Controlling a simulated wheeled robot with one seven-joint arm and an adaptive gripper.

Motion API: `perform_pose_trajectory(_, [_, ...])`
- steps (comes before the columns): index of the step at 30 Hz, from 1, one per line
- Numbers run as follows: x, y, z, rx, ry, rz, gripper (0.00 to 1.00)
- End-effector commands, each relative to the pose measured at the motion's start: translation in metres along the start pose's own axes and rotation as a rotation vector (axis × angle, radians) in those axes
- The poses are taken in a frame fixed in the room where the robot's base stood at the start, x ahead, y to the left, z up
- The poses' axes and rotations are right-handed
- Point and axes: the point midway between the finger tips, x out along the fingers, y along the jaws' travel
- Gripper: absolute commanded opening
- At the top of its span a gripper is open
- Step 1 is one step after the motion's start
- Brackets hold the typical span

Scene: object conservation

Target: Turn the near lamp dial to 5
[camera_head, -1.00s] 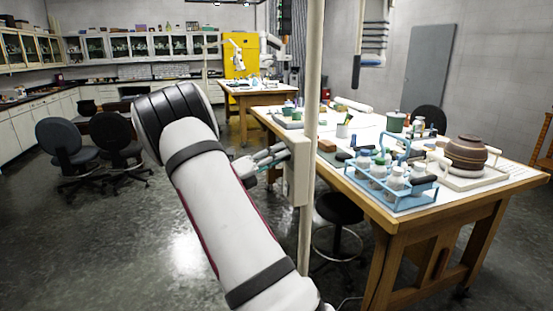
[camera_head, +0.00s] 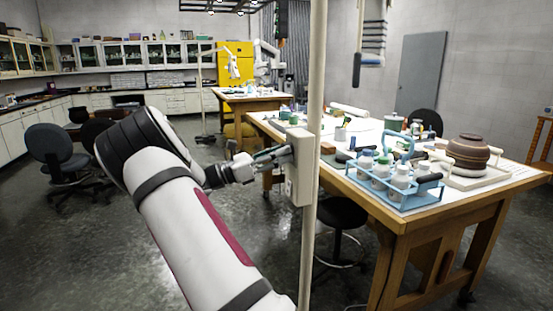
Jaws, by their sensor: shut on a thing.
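A pale control box (camera_head: 303,172) is fixed to a tall cream pole (camera_head: 314,60) just right of the picture's middle. My gripper (camera_head: 286,153) reaches from the left to the box's left side, with its fingers at the upper part of the box. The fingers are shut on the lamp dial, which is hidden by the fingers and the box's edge. Its numbers and pointer cannot be read from here. My white arm fills the lower left and middle of the view.
A wooden table (camera_head: 390,212) stands close behind the pole at the right. It bears a blue bottle carrier (camera_head: 400,200), a brown pot (camera_head: 468,153) and several small items. Black stools (camera_head: 343,212) stand near the table. The floor at the left is mostly clear.

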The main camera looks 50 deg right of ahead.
Motion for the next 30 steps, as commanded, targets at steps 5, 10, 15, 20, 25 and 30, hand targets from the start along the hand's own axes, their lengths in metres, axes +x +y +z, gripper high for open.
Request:
perform_pose_trajectory(5, [-0.0013,0.0024,-0.0018,0.163,0.014,-0.048,0.09])
perform_pose_trajectory(10, [-0.0011,0.0032,-0.0013,0.316,0.026,-0.093,0.09])
perform_pose_trajectory(15, [-0.0007,0.004,-0.0006,0.471,0.038,-0.139,0.09])
perform_pose_trajectory(20, [-0.0004,0.0045,0.0001,0.615,0.049,-0.181,0.09])
perform_pose_trajectory(25, [-0.0002,0.0048,0.0008,0.761,0.061,-0.225,0.09])
perform_pose_trajectory(30, [0.0003,0.0049,0.0019,0.884,0.071,-0.261,0.09])
